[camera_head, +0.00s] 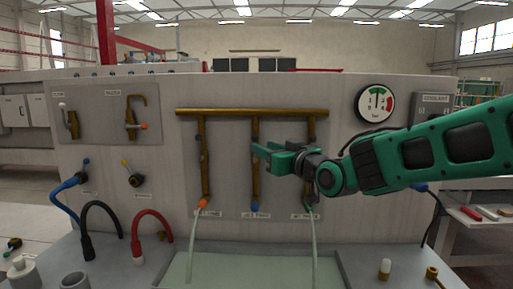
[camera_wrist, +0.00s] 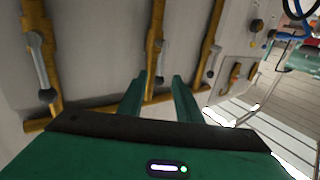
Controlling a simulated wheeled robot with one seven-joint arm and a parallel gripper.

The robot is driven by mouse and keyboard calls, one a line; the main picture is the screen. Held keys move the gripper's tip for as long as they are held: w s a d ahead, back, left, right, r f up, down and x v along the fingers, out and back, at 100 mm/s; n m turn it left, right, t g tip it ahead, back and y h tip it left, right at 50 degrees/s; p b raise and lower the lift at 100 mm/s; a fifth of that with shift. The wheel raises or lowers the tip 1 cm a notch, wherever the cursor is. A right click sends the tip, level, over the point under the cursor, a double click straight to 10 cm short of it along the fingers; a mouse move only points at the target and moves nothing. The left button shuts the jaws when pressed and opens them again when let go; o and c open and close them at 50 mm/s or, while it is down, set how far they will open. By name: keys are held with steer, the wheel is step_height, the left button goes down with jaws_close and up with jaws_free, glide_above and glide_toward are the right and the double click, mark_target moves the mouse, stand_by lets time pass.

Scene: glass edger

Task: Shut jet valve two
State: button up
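The jet panel holds three brass vertical pipes under one brass top pipe (camera_head: 250,112). The middle pipe (camera_head: 255,185) ends in a blue tip (camera_head: 255,207) above a label that seems to read jet two; no stream shows below it. In the wrist view, which looks upside down, the middle valve's grey lever (camera_wrist: 159,62) lies roughly along its pipe, beyond and between the fingertips. Contact with the lever cannot be told. In the head view my gripper hides part of the middle valve.
The left pipe's orange tip (camera_head: 203,203) and the right pipe's green tip (camera_head: 309,206) each have a pale green stream or tube below. A neighbouring lever (camera_wrist: 42,70) stands on the wrist view's left. A gauge (camera_head: 375,104) is upper right; a tray (camera_head: 340,270) lies below.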

mark_target(255, 141)
steer(key=x, duration=0.6)
steer(key=shift+w+a, duration=0.15)
steer(key=shift+w, duration=0.1)
steer(key=shift+c, duration=0.5)
jaws_close()
